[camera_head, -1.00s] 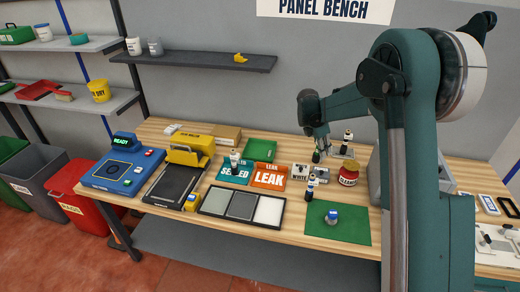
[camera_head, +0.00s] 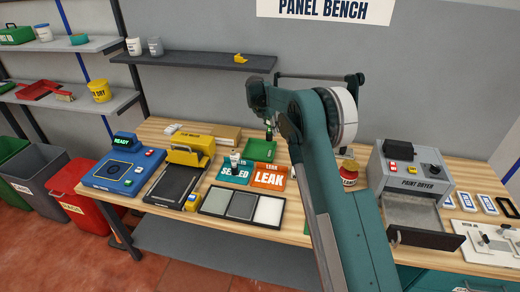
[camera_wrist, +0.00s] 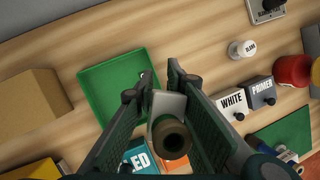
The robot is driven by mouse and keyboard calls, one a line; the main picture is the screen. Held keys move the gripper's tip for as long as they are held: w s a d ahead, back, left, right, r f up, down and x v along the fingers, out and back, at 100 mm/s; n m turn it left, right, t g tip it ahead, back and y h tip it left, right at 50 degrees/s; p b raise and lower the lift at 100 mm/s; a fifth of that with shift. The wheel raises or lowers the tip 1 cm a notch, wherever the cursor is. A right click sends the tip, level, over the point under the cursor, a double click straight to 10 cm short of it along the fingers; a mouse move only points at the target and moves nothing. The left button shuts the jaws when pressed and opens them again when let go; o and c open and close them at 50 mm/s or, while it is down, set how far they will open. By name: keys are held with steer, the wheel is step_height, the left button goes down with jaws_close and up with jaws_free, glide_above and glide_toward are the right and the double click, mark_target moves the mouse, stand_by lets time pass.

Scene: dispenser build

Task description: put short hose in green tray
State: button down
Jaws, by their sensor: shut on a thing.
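The green tray (camera_head: 262,150) lies on the bench behind the SEALED and LEAK trays. It also shows in the wrist view (camera_wrist: 105,88), left of my fingers, and its visible floor is bare. My gripper (camera_head: 268,127) is above the tray's back part in the head view. In the wrist view my gripper (camera_wrist: 160,78) is shut on a short tube-like piece (camera_wrist: 171,138), with a brownish round end and a dark hole facing the camera. I take it for the short hose. It looks raised off the bench; its far end is hidden.
The blue SEALED tray (camera_head: 234,173) and orange LEAK tray (camera_head: 269,178) stand in front. A cardboard box (camera_wrist: 32,108) is left of the tray. WHITE (camera_wrist: 232,103) and PRIMER (camera_wrist: 261,91) blocks and a red jar (camera_wrist: 292,70) stand to its right. My arm hides much of the bench.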

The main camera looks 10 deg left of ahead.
steer(key=n, duration=0.1)
glide_above(262, 150)
steer(key=shift+d+f, duration=0.1)
steer(key=shift+f, duration=0.1)
steer(key=shift+f, duration=3.1)
steer(key=shift+f, duration=0.1)
steer(key=shift+f, duration=1.8)
steer(key=shift+f, duration=0.1)
steer(key=c, duration=2.4)
jaws_free()
steer(key=shift+o, duration=0.2)
